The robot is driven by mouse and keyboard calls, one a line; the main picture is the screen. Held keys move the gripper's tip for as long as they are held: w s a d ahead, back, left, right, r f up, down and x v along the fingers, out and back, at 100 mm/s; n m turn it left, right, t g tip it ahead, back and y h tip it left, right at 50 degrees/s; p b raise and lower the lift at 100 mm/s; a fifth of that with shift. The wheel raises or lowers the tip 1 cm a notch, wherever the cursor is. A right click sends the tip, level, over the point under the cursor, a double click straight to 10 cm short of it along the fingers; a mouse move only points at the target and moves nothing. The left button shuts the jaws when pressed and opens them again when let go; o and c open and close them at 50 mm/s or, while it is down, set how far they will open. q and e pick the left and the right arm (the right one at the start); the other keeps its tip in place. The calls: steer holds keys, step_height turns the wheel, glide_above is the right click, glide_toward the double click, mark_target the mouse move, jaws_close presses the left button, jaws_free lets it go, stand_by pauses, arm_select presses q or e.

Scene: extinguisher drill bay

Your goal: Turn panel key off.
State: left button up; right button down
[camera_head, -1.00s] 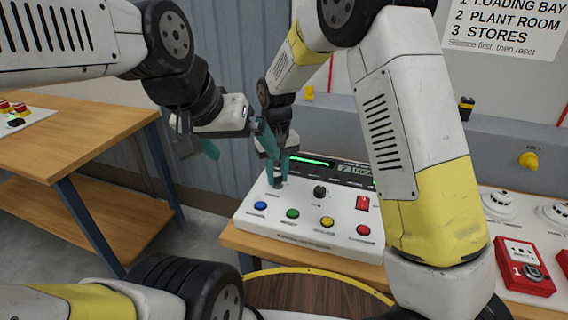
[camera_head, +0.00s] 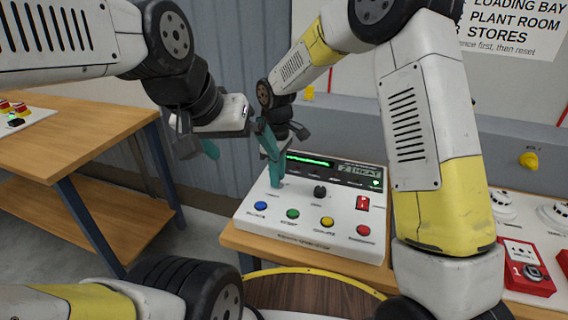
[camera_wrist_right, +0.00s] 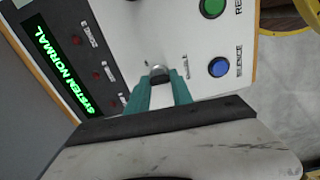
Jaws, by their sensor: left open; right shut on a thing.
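The white control panel (camera_head: 300,238) stands on a wooden bench in the head view. Its key (camera_wrist_right: 158,72), a small grey metal knob, shows in the right wrist view between teal fingertips. My right gripper (camera_wrist_right: 160,80) is shut on the key; in the head view the same gripper (camera_head: 276,184) reaches down to the panel's upper left and hides the key. A green display (camera_wrist_right: 62,68) beside it reads "SYSTEM NORMAL". My left gripper (camera_head: 238,148) is open and empty, held above and left of the panel, its one finger overlapping the right gripper in the picture.
The panel carries a blue button (camera_head: 260,206), a green button (camera_head: 292,214), a yellow button (camera_head: 327,222), a red button (camera_head: 363,230), a black knob (camera_head: 320,191) and a red switch (camera_head: 363,202). A red call point (camera_head: 527,268) lies right. A wooden table (camera_head: 70,140) stands left.

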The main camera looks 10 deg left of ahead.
steer(key=shift+n, duration=0.5)
steer(key=c, duration=1.1)
jaws_free()
steer(key=shift+r, duration=0.1)
step_height(320, 180, up, 8)
steer(key=shift+f, duration=0.15)
